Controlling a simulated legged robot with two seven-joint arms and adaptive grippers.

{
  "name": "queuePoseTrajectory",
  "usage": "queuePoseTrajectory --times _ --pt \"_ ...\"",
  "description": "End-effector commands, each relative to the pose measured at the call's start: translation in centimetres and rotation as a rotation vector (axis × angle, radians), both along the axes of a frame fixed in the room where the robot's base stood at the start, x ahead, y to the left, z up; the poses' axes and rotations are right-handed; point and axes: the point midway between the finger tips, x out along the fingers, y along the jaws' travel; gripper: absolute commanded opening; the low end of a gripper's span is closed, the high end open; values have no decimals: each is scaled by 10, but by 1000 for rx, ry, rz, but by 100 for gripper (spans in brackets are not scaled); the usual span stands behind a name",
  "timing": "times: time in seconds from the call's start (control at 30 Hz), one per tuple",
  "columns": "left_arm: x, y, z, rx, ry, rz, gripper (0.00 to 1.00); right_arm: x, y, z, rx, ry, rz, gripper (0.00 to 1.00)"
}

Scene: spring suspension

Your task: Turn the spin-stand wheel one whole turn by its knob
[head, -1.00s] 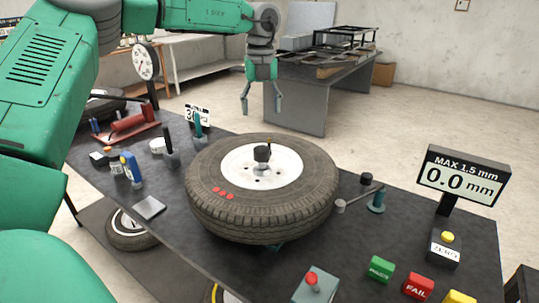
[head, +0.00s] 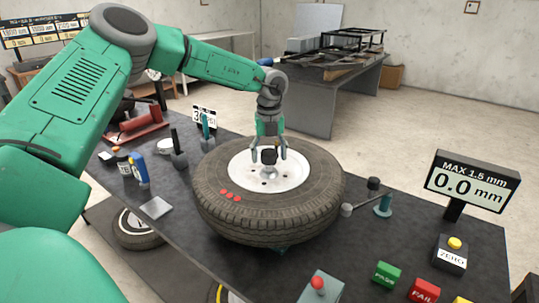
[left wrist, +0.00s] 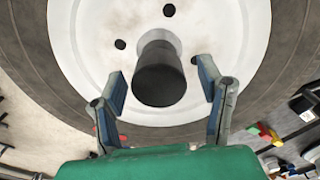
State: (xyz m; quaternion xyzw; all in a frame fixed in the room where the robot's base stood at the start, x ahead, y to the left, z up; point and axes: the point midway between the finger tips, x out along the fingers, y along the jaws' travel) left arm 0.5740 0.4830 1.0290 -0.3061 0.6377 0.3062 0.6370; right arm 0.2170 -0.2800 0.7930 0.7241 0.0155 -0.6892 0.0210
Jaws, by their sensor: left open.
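The spin-stand wheel (head: 225,210) lies flat on its stand on the dark bench, its white rim (head: 290,176) facing up. Three red marks show on the near left of the tyre. My left gripper (head: 268,158) is over the rim, pointing down, open, with a finger on each side of the knob. In the left wrist view the knob (left wrist: 159,75) lies between the spread fingers (left wrist: 166,92), with a gap on both sides. My right gripper is not in view.
A display reading 0.0 mm (head: 472,182) stands at the right, behind a ZERO button box (head: 450,255). A teal-based dial holder (head: 383,206) is right of the tyre. PASS (head: 385,274) and FAIL (head: 423,291) blocks lie in front. Small tools crowd the bench left of the wheel.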

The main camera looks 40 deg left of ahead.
Motion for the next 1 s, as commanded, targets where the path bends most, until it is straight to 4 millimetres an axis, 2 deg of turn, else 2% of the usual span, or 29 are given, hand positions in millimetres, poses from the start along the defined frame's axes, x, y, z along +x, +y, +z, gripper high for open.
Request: queuePoseTrajectory --times 0.17,0.2,0.33,0.67,1.0 --pt "0 1 0 0 0 1 61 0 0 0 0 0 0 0" --pt "0 1 0 -1 1 1 47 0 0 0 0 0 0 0" --pt "0 1 -1 -1 1 1 2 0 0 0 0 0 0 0" --pt "0 1 0 -1 1 34 0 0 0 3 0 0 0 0" --pt "1 1 1 1 1 217 0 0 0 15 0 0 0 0"
